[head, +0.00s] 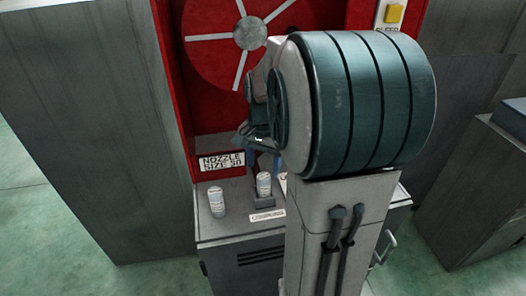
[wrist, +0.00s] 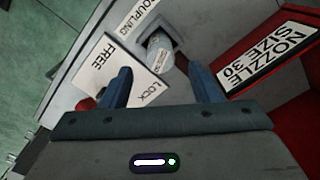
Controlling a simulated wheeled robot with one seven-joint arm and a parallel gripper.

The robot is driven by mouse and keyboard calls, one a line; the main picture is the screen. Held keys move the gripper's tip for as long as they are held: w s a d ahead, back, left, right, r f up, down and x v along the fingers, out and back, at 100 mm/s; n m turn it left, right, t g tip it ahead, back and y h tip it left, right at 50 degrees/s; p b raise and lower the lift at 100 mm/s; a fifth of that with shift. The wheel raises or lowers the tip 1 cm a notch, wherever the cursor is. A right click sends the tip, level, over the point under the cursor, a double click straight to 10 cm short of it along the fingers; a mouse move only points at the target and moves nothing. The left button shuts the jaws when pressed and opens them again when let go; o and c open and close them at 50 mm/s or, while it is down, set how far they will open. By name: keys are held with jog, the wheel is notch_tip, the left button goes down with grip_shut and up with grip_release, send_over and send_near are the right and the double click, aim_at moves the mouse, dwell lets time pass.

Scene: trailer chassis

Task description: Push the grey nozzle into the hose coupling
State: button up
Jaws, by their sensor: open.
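A pale grey cylinder with a printed label, likely the nozzle, stands upright at the dark square coupling (head: 264,203) on the cabinet top; this cylinder (head: 264,182) also shows in the wrist view (wrist: 159,55). I cannot tell how deep it sits. A similar labelled cylinder (head: 216,202) stands to its left in the head view. My gripper (wrist: 162,84) is open and empty, its two blue fingers apart, with the cylinder seen beyond the gap between them. In the head view my arm partly hides the gripper, which is above the cabinet.
A white FREE/LOCK plate (wrist: 108,62) lies beside the coupling, with a red piece partly behind the left finger. A red panel with a NOZZLE SIZE sign (head: 222,161) and a red reel (head: 222,35) rise behind the cabinet (head: 225,245). Grey cabinets stand on both sides.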

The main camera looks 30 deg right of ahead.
notch_tip(320, 180, up, 4)
jog(key=shift+f, duration=0.1)
jog(key=shift+a+r, duration=0.1)
jog(key=shift+r, duration=0.1)
jog(key=s+a+f+n+t, duration=0.2)
jog(key=s+a+n+t, duration=0.1)
jog(key=s+a+n, duration=0.8)
jog(key=shift+s+a+n, duration=0.3)
jog(key=shift+s+a, duration=0.15)
jog(key=shift+s, duration=0.4)
jog(key=shift+f, duration=0.1)
